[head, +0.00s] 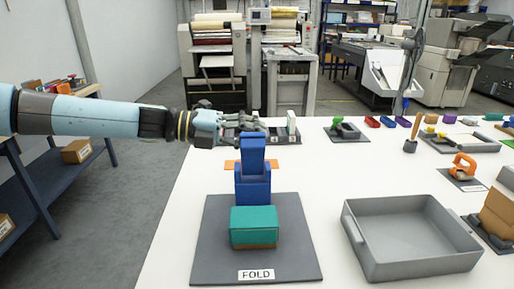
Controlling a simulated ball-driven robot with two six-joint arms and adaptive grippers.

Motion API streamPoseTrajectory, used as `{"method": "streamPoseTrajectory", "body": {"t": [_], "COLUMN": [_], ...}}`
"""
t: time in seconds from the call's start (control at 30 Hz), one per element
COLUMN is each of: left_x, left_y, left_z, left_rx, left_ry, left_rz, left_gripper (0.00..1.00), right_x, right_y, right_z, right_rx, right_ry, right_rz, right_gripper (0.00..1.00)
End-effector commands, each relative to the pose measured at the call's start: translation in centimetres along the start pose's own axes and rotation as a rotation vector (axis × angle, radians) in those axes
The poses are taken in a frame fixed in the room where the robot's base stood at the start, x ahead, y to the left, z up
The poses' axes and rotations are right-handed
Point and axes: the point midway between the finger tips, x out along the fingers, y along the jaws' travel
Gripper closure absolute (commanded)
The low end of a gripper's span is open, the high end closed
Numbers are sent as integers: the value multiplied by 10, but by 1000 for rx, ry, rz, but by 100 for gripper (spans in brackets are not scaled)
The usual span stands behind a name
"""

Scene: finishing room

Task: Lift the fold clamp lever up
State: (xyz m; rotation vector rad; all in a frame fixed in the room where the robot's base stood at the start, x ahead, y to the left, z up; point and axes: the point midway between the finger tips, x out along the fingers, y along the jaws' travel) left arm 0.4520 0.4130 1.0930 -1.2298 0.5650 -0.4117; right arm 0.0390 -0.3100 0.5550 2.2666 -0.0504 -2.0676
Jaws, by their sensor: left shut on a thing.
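The fold clamp stands on a dark grey base plate (210,255) with a FOLD label (256,274) at its front edge. A teal block (254,226) sits at the front of the clamp. Behind it rises the blue fold clamp lever (252,160), upright. My left gripper (250,129) comes in from the left and is shut on the lever's top end. The fingers partly overlap the things behind, so the exact contact is hard to see. My right gripper is not in view.
An orange strip (231,165) shows behind the lever. A grey tray (458,262) stands to the right. Behind are a dark plate with a white upright piece (291,123) and a green-topped device (346,130). White table is clear left of the base plate.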

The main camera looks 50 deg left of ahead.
Motion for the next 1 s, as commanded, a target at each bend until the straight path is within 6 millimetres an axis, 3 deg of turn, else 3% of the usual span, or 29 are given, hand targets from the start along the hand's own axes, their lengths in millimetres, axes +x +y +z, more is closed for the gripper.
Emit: {"method": "streamPoseTrajectory", "body": {"t": [0.4, 0.97, 1.0], "left_x": [0, 0, 0], "left_y": [10, 10, 10], "left_z": [22, 25, 25], "left_rx": [0, 2, 2], "left_ry": [-10, -11, -11], "left_rz": [10, 10, 10], "left_gripper": [100, 100, 85], "right_x": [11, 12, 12], "right_y": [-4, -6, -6], "right_z": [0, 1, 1], "right_rx": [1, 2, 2], "right_ry": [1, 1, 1], "right_rz": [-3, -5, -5], "right_gripper": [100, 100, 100]}}
